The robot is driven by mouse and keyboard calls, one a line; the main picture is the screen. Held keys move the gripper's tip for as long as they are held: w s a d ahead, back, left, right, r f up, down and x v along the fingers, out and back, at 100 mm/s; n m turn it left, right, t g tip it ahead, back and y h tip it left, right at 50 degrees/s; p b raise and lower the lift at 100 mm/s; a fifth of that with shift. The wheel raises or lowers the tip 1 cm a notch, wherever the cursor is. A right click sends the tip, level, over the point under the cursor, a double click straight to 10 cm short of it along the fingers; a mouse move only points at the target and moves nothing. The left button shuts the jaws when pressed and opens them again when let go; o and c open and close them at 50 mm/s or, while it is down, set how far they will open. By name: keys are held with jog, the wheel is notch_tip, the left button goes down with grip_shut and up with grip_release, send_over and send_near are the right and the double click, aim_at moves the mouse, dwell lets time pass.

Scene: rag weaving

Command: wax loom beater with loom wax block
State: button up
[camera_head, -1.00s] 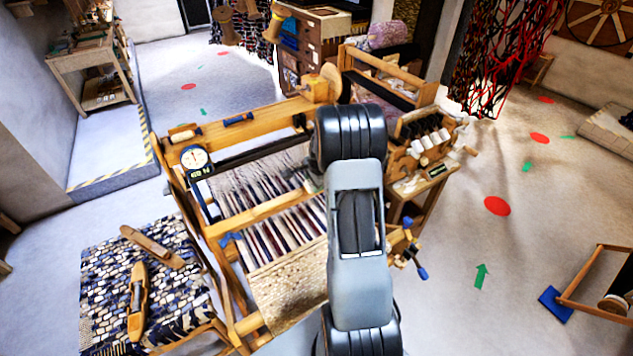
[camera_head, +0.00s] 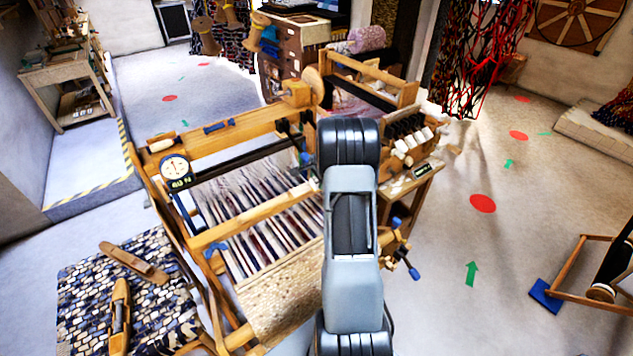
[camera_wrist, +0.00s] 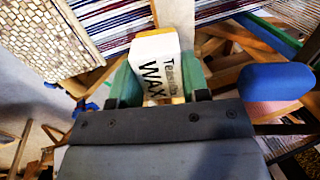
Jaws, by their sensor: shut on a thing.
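The loom wax block (camera_wrist: 158,60), white with dark lettering that includes "WAX", is in the wrist view. My gripper (camera_wrist: 160,78) is shut on it, with a green finger on each side. In the head view my arm hides the gripper and block. The wooden loom (camera_head: 228,132) stands left of my arm with striped warp threads and woven cloth. A wooden bar (camera_head: 258,217) crosses the threads, probably the loom beater. In the wrist view a wooden piece (camera_wrist: 173,18) lies just beyond the block; I cannot tell whether they touch.
A dial gauge (camera_head: 176,172) sits at the loom's left side. A bench with a patterned cover (camera_head: 85,262) and wooden shuttles is at lower left. A side stand with spools (camera_head: 410,145) is right of my arm. Open floor with red dots (camera_head: 482,203) lies farther right.

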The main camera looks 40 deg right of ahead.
dwell(0.6)
jog(key=shift+w+a, duration=0.15)
jog(key=shift+a, duration=1.9)
jog(key=shift+w+f+b, duration=0.1)
jog(key=shift+f+b, duration=0.4)
jog(key=shift+f, duration=0.1)
dwell(0.8)
jog(key=shift+w+a, duration=0.15)
jog(key=shift+a, duration=1.9)
jog(key=shift+d, duration=0.1)
jog(key=shift+d, duration=2.2)
